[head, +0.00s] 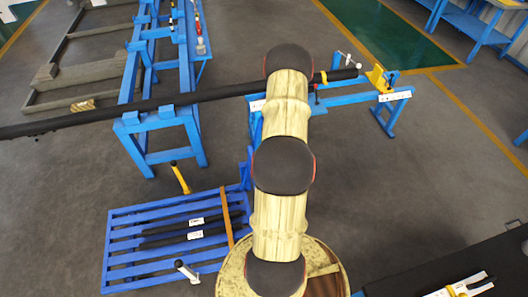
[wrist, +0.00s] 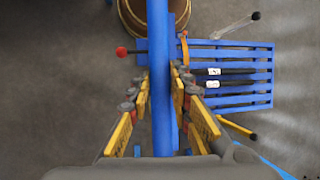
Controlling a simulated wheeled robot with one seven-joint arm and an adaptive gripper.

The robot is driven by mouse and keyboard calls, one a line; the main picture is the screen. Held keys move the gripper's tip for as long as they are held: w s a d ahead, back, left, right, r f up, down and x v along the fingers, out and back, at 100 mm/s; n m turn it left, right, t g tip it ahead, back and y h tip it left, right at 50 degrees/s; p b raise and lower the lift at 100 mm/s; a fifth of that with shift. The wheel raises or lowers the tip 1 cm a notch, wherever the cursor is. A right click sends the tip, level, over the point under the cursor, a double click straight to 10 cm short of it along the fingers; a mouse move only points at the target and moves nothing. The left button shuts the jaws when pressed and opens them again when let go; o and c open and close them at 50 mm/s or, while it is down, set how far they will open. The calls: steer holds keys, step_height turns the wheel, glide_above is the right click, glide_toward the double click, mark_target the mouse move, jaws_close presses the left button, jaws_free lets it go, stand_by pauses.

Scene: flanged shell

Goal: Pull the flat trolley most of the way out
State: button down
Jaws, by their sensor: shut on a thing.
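The flat trolley (head: 113,245) is a low blue slatted platform on the floor, left of my arm in the head view. Dark bars with white labels lie on it, and an orange strip crosses its right end. In the wrist view its slats (wrist: 262,62) show at upper right. A blue upright bar (wrist: 160,60) runs down the middle of the wrist view beside the platform, seemingly the trolley's handle. My gripper (wrist: 160,88), with yellow and grey fingers, is shut on this bar, one finger on each side. In the head view my arm hides the gripper.
Blue stands (head: 160,122) carry a long black pipe (head: 200,97) behind the trolley. A yellow-handled lever (head: 181,178) and a grey lever (head: 187,272) stand at its edges. A dark table (head: 420,272) is at lower right.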

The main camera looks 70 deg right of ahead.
steer(key=shift+s+d, duration=0.8)
steer(key=shift+s, duration=0.25)
steer(key=shift+s+d, duration=0.8)
steer(key=shift+s, duration=0.2)
steer(key=c, duration=1.6)
jaws_free()
steer(key=v, duration=1.2)
steer(key=shift+d, duration=0.1)
